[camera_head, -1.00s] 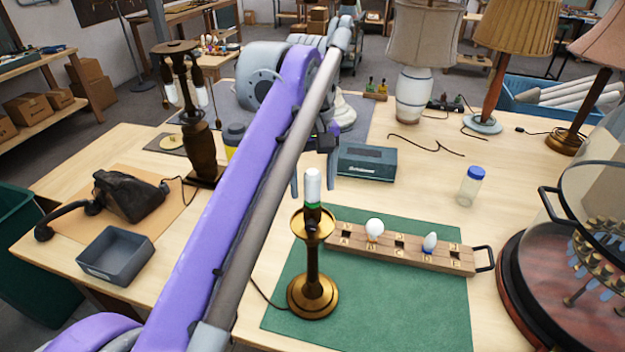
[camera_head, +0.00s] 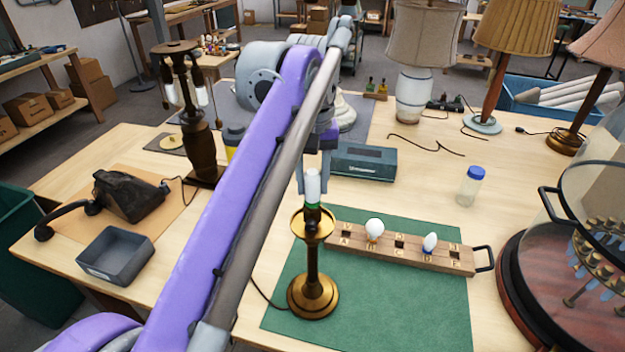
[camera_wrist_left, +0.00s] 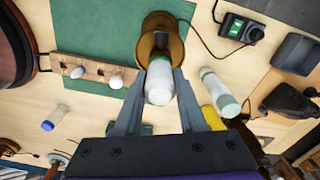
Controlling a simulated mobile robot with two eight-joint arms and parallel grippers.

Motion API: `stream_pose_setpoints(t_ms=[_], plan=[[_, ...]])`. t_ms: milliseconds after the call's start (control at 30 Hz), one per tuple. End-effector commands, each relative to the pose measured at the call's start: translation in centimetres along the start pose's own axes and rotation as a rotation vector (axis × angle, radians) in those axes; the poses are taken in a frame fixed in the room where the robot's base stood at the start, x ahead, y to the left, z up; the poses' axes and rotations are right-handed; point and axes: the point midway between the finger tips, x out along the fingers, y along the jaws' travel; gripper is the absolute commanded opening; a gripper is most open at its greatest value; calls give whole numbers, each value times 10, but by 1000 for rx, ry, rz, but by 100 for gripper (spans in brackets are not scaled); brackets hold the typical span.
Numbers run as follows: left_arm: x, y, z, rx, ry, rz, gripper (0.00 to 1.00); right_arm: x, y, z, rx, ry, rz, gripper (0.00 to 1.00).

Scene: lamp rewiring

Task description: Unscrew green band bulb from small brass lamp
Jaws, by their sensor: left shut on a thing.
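The small brass lamp (camera_head: 312,290) stands upright on the green mat (camera_head: 400,310). A white bulb with a green band (camera_head: 312,187) sits upright at its top, and it also shows in the left wrist view (camera_wrist_left: 159,84). My left gripper (camera_head: 313,180) has come down from above and is shut on the bulb, one finger on each side. In the left wrist view the fingers (camera_wrist_left: 159,90) flank the bulb's glass, with the brass lamp (camera_wrist_left: 160,42) beyond it. My right gripper is not in view.
A grey tray (camera_head: 116,256) and black telephone (camera_head: 130,195) are at left. A glass dome (camera_head: 590,240) stands at right. A blue-capped jar (camera_head: 470,187) stands behind the rack.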

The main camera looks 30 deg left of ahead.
Motion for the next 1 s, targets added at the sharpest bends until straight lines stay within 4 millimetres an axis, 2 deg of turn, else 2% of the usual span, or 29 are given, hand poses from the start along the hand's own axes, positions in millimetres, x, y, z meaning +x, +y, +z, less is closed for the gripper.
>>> stream_pose_setpoints(t_ms=[67, 400, 500, 867, 1000], plan=[[0, 0, 0, -46, 0, 0, 0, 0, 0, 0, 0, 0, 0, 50], [0, 0, 0, -549, 0, 0, 0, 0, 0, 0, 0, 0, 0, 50], [-1, 0, 0, -651, 0, 0, 0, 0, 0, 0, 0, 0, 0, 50], [-1, 0, 0, -700, 0, 0, 0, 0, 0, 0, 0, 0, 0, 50], [-1, 0, 0, -806, 0, 0, 0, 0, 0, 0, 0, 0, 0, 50]])
